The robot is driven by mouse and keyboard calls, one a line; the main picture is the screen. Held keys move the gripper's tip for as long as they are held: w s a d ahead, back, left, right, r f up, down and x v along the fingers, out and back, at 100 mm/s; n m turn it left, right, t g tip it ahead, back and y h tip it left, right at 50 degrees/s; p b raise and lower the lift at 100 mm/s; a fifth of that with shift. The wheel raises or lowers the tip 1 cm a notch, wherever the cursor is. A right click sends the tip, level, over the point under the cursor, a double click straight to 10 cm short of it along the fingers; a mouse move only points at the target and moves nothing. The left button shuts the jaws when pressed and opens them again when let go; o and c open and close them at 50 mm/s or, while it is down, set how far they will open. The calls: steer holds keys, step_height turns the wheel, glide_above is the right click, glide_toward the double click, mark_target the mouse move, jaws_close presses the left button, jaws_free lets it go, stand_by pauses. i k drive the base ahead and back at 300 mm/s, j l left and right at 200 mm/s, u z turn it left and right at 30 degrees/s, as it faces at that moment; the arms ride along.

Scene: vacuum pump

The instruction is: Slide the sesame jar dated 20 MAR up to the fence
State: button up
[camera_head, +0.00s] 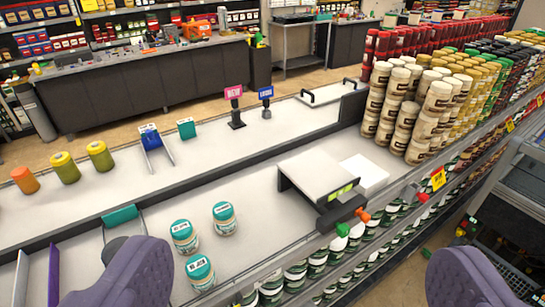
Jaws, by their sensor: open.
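Three pale jars with teal lids stand upright on the white counter: a left one (185,237), a right one (224,218) and a nearer one (200,272). Their white labels carry dark print too small to read surely, so I cannot tell which is dated 20 MAR. A long dark raised rail (215,178) runs across the counter behind the jars, apart from them; it may be the fence. My gripper (300,255) is open, its two purple-grey padded fingers wide apart at the bottom. The left finger is close to the nearer jar; nothing is held.
A white-topped device (316,175) with a dark front stands right of the jars. Stacked cream-lidded jars (400,110) fill the right. A teal-topped piece (120,215) stands left. Pink (233,92) and blue (266,93) signs stand behind the rail. Bare counter lies between jars and rail.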

mark_target(224, 213)
steer(key=u, duration=0.25)
steer(key=i+l+u, duration=0.75)
steer(key=u, duration=0.15)
steer(key=i+l, duration=0.15)
steer(key=l, duration=0.15)
steer(key=i+l, duration=0.35)
steer(key=l, duration=0.25)
steer(key=u, duration=0.05)
